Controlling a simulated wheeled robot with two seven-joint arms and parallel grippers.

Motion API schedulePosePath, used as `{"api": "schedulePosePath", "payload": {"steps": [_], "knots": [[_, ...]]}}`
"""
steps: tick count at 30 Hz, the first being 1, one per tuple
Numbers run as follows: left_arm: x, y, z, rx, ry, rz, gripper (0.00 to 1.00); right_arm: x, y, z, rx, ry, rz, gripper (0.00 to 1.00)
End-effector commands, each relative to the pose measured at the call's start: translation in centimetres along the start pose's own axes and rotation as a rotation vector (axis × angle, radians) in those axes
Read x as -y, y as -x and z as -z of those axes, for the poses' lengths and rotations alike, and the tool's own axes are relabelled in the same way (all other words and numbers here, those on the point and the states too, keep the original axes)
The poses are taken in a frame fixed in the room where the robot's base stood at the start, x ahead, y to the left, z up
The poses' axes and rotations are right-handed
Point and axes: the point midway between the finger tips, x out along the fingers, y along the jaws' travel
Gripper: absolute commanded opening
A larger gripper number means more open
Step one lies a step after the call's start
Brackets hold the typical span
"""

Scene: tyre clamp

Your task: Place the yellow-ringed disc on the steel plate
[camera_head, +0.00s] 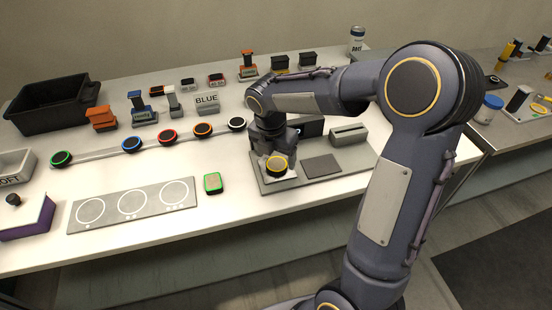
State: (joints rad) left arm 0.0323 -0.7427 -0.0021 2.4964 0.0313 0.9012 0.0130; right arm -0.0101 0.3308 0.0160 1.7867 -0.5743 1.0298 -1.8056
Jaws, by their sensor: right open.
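The yellow-ringed disc (276,167) is black with a yellow ring and sits on a light steel plate (289,180) at the left part of a grey fixture base. My right gripper (275,156) points down just above and behind the disc. Its jaws are open, and its fingers hide the back of the disc and part of the plate. I cannot tell whether a finger still touches the disc. My left gripper is not in view.
Discs with green, blue, red, orange and white rings lie along a rail (100,152). A dark square pad (322,166) and a grey block (349,134) are right of the disc. A green-edged block (213,183) and a three-circle panel (132,204) stand left.

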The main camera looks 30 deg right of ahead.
Motion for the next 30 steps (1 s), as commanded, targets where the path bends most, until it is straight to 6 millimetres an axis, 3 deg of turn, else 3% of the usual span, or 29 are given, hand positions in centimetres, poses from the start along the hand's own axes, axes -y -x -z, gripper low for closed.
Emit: {"api": "schedulePosePath", "payload": {"steps": [9,16,19,23,30], "knots": [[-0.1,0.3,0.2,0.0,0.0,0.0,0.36,-0.1,7.0,0.0,0.002,0.001,-0.005,0.75],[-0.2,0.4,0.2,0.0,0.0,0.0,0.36,0.0,9.6,0.0,0.0,-0.003,-0.003,0.75],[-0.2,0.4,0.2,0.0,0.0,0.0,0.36,0.9,10.2,0.4,-0.011,-0.082,-0.021,0.75],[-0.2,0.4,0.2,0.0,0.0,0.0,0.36,4.4,11.2,2.4,-0.074,-0.421,-0.092,0.75],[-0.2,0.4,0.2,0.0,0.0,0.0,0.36,11.9,11.2,9.7,-0.386,-1.43,-0.205,0.75]]}}
